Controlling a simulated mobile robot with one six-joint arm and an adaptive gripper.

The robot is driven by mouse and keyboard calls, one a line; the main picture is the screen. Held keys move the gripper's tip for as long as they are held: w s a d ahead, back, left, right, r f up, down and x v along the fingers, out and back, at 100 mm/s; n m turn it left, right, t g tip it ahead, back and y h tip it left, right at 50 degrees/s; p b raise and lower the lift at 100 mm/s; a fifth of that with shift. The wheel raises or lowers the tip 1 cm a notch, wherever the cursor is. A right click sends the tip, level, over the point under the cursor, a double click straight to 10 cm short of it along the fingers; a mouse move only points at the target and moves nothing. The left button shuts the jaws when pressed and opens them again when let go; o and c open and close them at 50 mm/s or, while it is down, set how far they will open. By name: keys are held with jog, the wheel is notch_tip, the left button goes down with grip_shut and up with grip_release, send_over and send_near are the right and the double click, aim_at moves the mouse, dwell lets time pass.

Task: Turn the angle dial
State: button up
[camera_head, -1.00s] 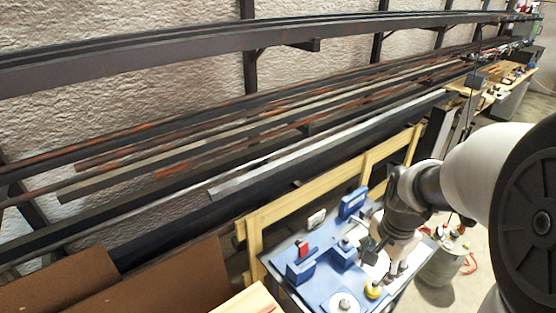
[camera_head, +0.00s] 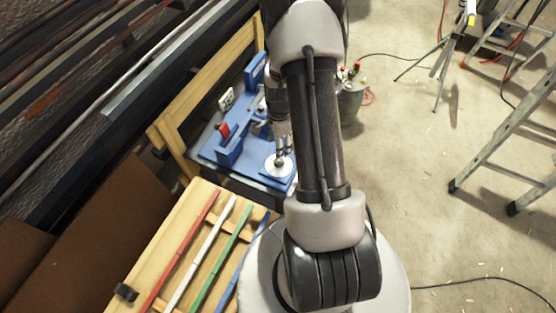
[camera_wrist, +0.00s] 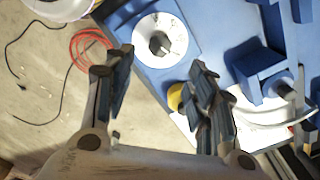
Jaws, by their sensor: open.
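The angle dial appears to be the white disc (camera_head: 272,168) with a dark centre knob, at the near end of the blue machine (camera_head: 232,165). In the wrist view the white dial (camera_wrist: 178,32) lies flat on the blue plate, its grey knob upright. My gripper (camera_wrist: 162,66) is open and empty, its two fingers spread to either side below the dial in the picture. In the head view my gripper (camera_head: 282,152) is at the dial and hides part of it.
A yellow knob (camera_wrist: 175,97) shows beside the right finger. A blue block (camera_wrist: 258,68) stands right of the dial. A wooden table (camera_head: 150,262) with coloured laths (camera_head: 181,250) stands in front. A stepladder (camera_head: 510,130) stands right; the floor between is mostly clear.

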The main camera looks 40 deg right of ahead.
aim_at(279, 161)
notch_tip(279, 161, down, 10)
jog(key=shift+f+b, duration=0.1)
jog(key=shift+b, duration=0.95)
jog(key=c, duration=1.1)
